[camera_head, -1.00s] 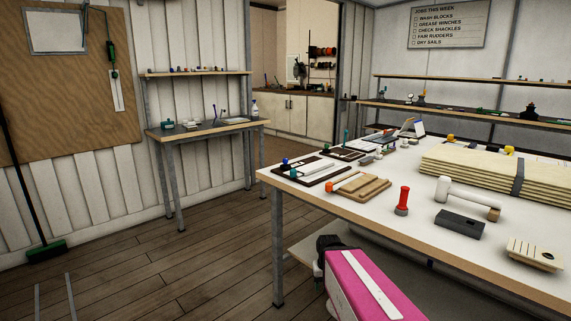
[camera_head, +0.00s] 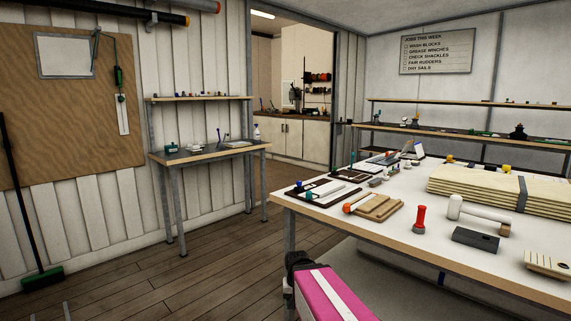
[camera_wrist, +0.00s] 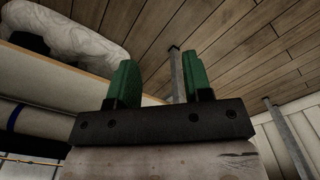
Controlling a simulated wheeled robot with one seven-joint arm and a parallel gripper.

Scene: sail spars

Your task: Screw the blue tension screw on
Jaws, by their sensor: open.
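A small blue knob (camera_head: 299,184) shows at the left corner of the long white-topped table (camera_head: 375,228), by a dark board with a white strip (camera_head: 322,189). It may be the blue tension screw; it is too small to tell its shape or whether it sits in anything. A teal knob (camera_head: 309,196) is just in front of it. My gripper (camera_wrist: 161,82) shows two green fingers, apart and empty, in the wrist view. In the head view my pink arm is low in front of the table, below its top and away from the knob.
A red-and-grey torch-like object (camera_head: 419,219), a white mallet (camera_head: 476,213), a dark block (camera_head: 475,239) and stacked pale boards (camera_head: 480,187) occupy the table. In the wrist view, a pale crumpled bundle (camera_wrist: 65,35) lies near my fingers.

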